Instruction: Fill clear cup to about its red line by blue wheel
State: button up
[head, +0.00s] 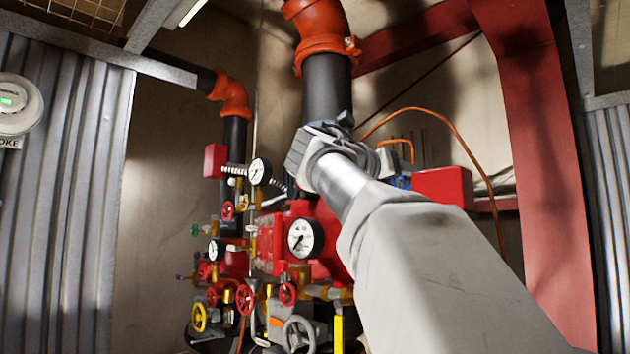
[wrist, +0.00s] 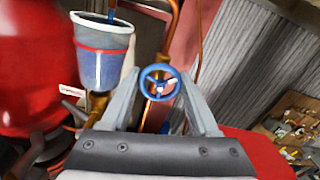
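The clear cup (wrist: 101,66) stands upright at the upper left of the wrist view. A red line rings its upper part, and its body below the line looks bluish; I cannot tell the exact liquid level. The small blue wheel (wrist: 160,83) is in the middle of the wrist view, on a brass fitting. My gripper (wrist: 160,85) is open, with one finger on each side of the wheel near the tips. I cannot tell if the fingers touch its rim. In the head view my arm hides the wheel and the cup.
A large red body (wrist: 40,60) stands left of the cup. Red wheels, a yellow wheel (head: 199,317) and gauges (head: 305,238) crowd the riser left of my arm. A red steel beam (head: 540,150) rises at the right. Copper pipe runs behind the wheel.

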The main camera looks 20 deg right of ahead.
jog(key=c, duration=0.4)
jog(key=shift+o, duration=0.2)
jog(key=shift+m+p, duration=0.4)
jog(key=shift+m, duration=2)
jog(key=o, duration=1.1)
jog(key=shift+a, duration=0.15)
jog(key=b+v, duration=0.2)
jog(key=v, duration=1.5)
jog(key=shift+s+a, duration=0.1)
jog(key=shift+s, duration=0.05)
jog(key=shift+f, duration=0.1)
